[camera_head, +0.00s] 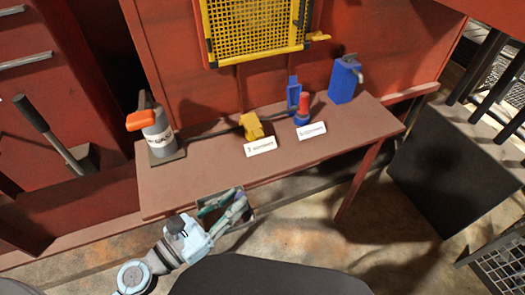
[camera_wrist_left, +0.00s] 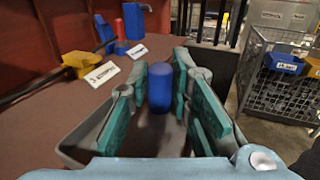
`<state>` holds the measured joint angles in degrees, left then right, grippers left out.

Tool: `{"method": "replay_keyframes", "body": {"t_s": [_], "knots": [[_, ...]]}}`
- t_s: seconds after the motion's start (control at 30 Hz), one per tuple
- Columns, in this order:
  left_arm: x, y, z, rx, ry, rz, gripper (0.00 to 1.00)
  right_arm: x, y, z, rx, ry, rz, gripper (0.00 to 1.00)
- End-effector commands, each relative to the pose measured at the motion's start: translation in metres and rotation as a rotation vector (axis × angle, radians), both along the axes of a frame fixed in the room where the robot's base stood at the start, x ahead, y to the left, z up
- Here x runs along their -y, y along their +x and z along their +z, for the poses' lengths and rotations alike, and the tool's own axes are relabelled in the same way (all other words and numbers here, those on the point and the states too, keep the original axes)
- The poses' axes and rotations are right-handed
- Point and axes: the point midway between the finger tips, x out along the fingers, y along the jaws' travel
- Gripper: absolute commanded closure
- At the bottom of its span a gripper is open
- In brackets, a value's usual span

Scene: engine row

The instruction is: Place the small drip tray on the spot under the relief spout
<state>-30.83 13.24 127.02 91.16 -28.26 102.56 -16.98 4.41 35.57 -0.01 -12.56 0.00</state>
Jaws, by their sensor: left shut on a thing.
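My left gripper (camera_head: 228,207) is in front of and below the front edge of the workbench (camera_head: 205,190). Its green-padded fingers are around a blue upright cylinder, seen in the left wrist view (camera_wrist_left: 160,88). A shallow grey tray (camera_wrist_left: 75,148) shows below the fingers, and the cylinder seems to rise from it. My right gripper is not in view.
On the bench stand a grey cylinder with an orange top (camera_head: 158,135), a yellow block (camera_head: 251,126), a red and blue part (camera_head: 303,110) and a blue can (camera_head: 343,82). Two white labels lie at the front. The bench's right front is clear. A wire basket (camera_wrist_left: 285,95) stands beyond.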

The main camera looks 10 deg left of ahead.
Motion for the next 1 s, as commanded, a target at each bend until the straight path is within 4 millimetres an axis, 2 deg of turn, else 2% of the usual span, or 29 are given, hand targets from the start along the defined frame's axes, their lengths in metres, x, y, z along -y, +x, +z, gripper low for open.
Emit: {"method": "replay_keyframes", "body": {"t_s": [0.07,0.17,0.5,0.7,0.77,1.0], "knots": [[0.000,0.002,0.002,0.000,0.002,0.002,1.00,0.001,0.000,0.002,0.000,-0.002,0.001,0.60],[-0.009,0.015,0.004,0.005,0.006,-0.001,1.00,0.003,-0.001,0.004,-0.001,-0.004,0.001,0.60],[-0.074,0.118,0.002,0.005,0.005,0.002,1.00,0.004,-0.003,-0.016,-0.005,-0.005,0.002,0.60],[-0.099,0.158,0.003,0.003,0.003,0.002,1.00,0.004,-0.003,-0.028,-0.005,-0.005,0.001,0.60],[-0.105,0.167,0.003,0.003,0.002,0.001,1.00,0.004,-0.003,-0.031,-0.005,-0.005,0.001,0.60],[-0.105,0.167,-0.029,-0.001,0.002,0.000,1.00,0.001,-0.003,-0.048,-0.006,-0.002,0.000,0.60]]}}
